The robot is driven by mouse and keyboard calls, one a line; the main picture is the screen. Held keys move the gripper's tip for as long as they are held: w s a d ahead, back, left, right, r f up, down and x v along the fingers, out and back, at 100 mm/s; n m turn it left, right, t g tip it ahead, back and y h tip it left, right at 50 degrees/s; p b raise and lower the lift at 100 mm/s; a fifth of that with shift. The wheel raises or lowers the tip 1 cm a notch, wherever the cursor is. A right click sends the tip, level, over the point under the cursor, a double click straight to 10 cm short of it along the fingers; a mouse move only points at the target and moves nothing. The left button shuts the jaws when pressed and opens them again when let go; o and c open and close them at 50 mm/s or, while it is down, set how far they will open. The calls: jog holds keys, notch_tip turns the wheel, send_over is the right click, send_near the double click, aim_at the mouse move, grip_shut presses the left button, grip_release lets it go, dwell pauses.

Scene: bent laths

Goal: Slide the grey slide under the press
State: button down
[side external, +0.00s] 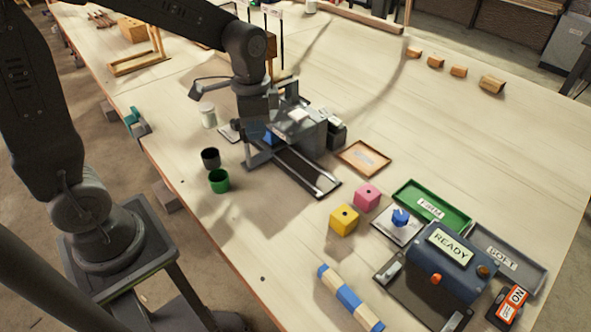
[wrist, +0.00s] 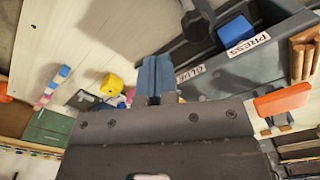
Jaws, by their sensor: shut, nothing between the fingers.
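The press (side external: 303,122) is a grey machine with a pale label on top, standing mid-table. A dark track with light rails (side external: 312,170) runs out from its front. I cannot clearly pick out the grey slide from this track. In the wrist view a dark grey channel (wrist: 205,85) carries the labels GLUE and PRESS, with a blue block (wrist: 235,30) beside PRESS. My gripper (side external: 258,138) is low beside the press, its tips partly hidden. In the wrist view my gripper (wrist: 155,62) is shut and empty, beside the GLUE label; I cannot tell whether it touches anything.
A black cup (side external: 211,158), a green cup (side external: 219,181) and a white cup (side external: 208,115) stand left of the press. A wooden tray (side external: 363,157) lies to its right. Yellow (side external: 344,219) and pink (side external: 367,197) cubes and a READY box (side external: 450,262) are nearer the front right.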

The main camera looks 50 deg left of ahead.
jog(key=shift+r, duration=2)
jog(key=shift+r, duration=0.1)
jog(key=s+d+r+n+t, duration=0.1)
jog(key=s+r+n+t, duration=0.1)
jog(key=s, duration=0.4)
jog(key=s+d+r+n+t, duration=0.1)
jog(key=s+r+n+t, duration=0.1)
jog(key=s, duration=0.4)
jog(key=shift+r+n+t, duration=0.4)
jog(key=shift+n+t, duration=0.4)
jog(key=shift+n, duration=0.2)
